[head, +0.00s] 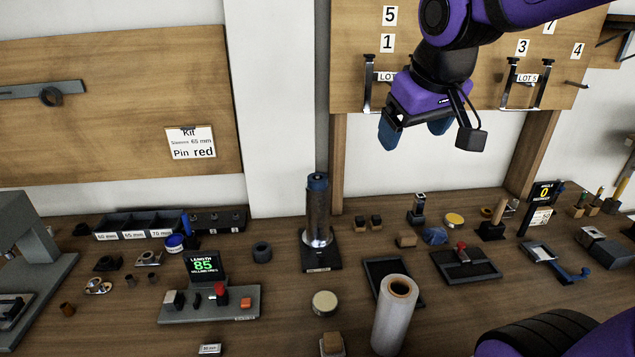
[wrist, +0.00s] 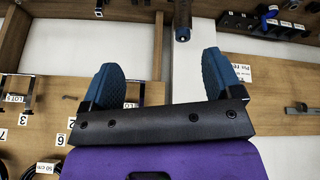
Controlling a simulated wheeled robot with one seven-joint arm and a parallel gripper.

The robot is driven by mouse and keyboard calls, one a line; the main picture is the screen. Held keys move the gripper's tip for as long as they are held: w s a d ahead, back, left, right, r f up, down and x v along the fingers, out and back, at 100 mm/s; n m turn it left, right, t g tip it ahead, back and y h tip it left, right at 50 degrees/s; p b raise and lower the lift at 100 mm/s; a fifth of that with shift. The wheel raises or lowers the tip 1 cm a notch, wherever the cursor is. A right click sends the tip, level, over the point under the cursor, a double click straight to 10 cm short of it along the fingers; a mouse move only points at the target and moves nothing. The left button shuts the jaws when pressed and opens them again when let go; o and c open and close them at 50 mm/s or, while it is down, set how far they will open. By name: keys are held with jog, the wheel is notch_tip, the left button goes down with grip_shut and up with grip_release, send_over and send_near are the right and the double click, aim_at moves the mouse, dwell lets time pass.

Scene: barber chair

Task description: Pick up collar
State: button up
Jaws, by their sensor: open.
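My gripper (head: 414,132) is open and empty, raised in front of the wooden wall boards at the upper right. Its two blue fingers stand apart in the wrist view (wrist: 160,72). A short dark ring (head: 262,252) with a hole on top sits on the bench left of the upright cylinder, and looks like a collar. It is well below and left of my gripper, with nothing touching it. I cannot tell for sure that it is the collar. Other small dark parts (head: 107,263) lie further left.
A tall metal cylinder (head: 318,215) stands on a dark base mid-bench. A white roll (head: 396,312) stands at the front. A length gauge (head: 207,300) reads 85. Dark trays (head: 467,265) and small tools crowd the right. Labelled bins (head: 135,224) stand at the back left.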

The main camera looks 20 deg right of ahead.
jog(key=w+a+f+n, duration=0.1)
jog(key=w+f, duration=0.2)
jog(key=w, duration=0.5)
jog(key=w+a+f+n, duration=0.1)
jog(key=w+f, duration=0.1)
jog(key=w, duration=0.5)
jog(key=y, duration=0.2)
send_near(319, 178)
jog(key=shift+n, duration=0.4)
jog(key=x, duration=0.4)
jog(key=shift+w+a+f, duration=0.1)
jog(key=shift+w+a, duration=0.15)
jog(key=shift+g, duration=0.3)
jog(key=shift+d+x, duration=0.1)
jog(key=shift+x, duration=1.25)
jog(key=shift+d+x, duration=0.15)
jog(key=shift+x, duration=1.2)
jog(key=c, duration=1)
